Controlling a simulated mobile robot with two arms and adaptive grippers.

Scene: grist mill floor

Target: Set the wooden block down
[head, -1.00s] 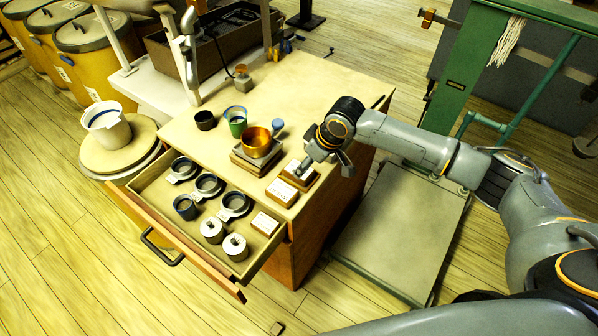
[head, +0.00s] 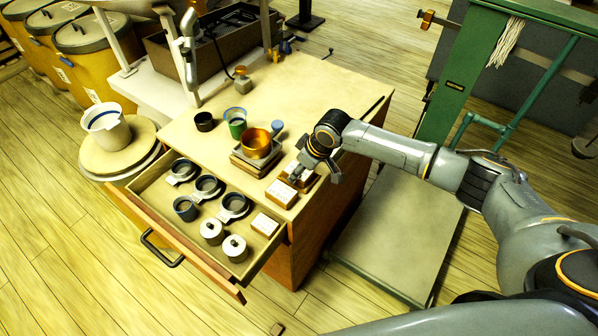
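A small wooden block (head: 306,184) with a pale label on top rests near the front right corner of the cabinet top. My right gripper (head: 315,177) is just over it, pointing down, and hides much of it. Its fingers look spread apart, one over the block and one beyond its right side; contact is hard to make out. A similar labelled block (head: 281,194) sits beside it, closer to the cabinet's front corner. My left gripper is not in view.
A copper cup (head: 257,144) stands on a stacked base behind the blocks. The open drawer (head: 176,226) below holds several ring-shaped pieces, metal weights and another labelled block (head: 264,224). A flat platform (head: 398,232) lies to the right.

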